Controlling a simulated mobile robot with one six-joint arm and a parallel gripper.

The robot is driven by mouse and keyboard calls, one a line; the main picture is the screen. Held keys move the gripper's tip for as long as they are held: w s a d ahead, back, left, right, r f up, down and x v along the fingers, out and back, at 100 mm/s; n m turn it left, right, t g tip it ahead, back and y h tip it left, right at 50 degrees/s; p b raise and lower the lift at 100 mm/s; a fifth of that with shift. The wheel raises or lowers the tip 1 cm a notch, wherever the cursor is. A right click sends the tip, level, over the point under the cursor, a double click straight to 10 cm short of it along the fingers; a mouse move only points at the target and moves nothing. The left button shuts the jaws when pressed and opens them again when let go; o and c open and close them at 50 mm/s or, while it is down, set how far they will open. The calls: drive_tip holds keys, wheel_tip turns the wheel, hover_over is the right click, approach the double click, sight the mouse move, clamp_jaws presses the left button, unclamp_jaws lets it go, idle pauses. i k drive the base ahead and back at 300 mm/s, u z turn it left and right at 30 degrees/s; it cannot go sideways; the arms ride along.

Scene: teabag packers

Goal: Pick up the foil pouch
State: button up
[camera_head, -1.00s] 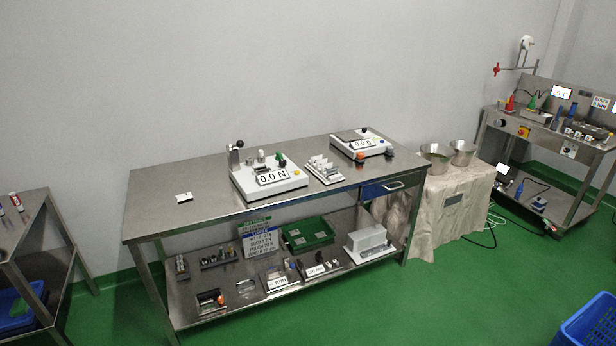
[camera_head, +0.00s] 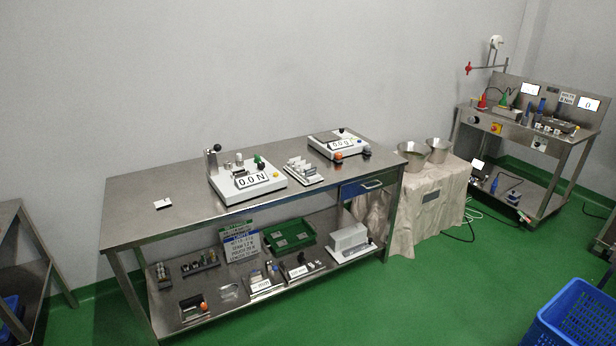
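No thing in view is clearly a foil pouch. A small pale flat piece (camera_head: 162,204) lies alone on the left part of the steel table (camera_head: 140,222); it is too small to tell what it is. A small silvery flat item (camera_head: 228,292) lies on the table's lower shelf, also too small to name surely. My gripper and arm are not in view.
A force tester (camera_head: 248,181) reading 0.0 N, a small rack (camera_head: 301,171) and a scale (camera_head: 338,144) stand on the table. A green tray (camera_head: 290,236) is on the shelf. A blue crate (camera_head: 572,318) stands at lower right. Green floor in front is clear.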

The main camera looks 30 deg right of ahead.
sight(309, 172)
drive_tip(key=z, duration=0.05)
drive_tip(key=i, duration=1)
drive_tip(key=u, duration=0.05)
